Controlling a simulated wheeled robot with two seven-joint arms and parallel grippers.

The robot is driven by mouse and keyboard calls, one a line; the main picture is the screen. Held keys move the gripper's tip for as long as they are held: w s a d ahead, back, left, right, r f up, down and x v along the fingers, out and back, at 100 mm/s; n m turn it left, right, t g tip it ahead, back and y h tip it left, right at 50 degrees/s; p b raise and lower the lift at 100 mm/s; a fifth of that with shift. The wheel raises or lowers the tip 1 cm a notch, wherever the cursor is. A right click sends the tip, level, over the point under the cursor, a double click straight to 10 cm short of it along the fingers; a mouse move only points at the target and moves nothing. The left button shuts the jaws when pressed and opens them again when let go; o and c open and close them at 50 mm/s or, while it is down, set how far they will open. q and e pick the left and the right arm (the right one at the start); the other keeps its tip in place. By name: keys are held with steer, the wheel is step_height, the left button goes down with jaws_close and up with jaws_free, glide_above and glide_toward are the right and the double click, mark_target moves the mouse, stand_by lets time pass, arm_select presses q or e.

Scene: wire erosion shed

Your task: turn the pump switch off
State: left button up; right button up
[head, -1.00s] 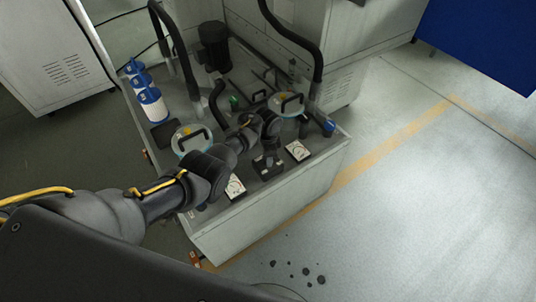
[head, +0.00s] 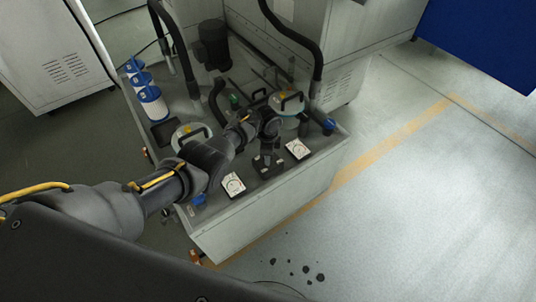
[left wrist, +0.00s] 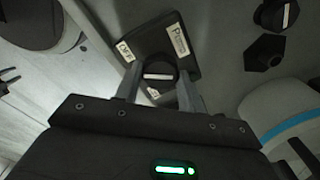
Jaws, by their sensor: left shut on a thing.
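The pump switch (left wrist: 158,74) is a round black knob with a white bar, on a dark plate. It shows in the left wrist view, with a PUMP label at the plate's upper right and an OFF label at its left. A further label below the knob is partly hidden and unreadable. My left gripper (left wrist: 157,86) is shut on the knob, one finger on each side. In the head view my left gripper (head: 267,153) reaches down to the dark switch plate (head: 262,170) between two gauges; the knob is hidden there. My right gripper is not in view.
White gauges (head: 233,185) and (head: 298,149) flank the switch on the grey tank unit. Two round lids with handles (head: 190,136) and (head: 287,104), blue-capped filters (head: 152,103), a black motor (head: 213,45) and hoses stand behind. The floor at right is open.

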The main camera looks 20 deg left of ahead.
arm_select(q)
steer(key=o, duration=1)
steer(key=shift+c, duration=0.2)
step_height(320, 180, up, 11)
steer(key=p, duration=0.3)
steer(key=shift+f, duration=0.15)
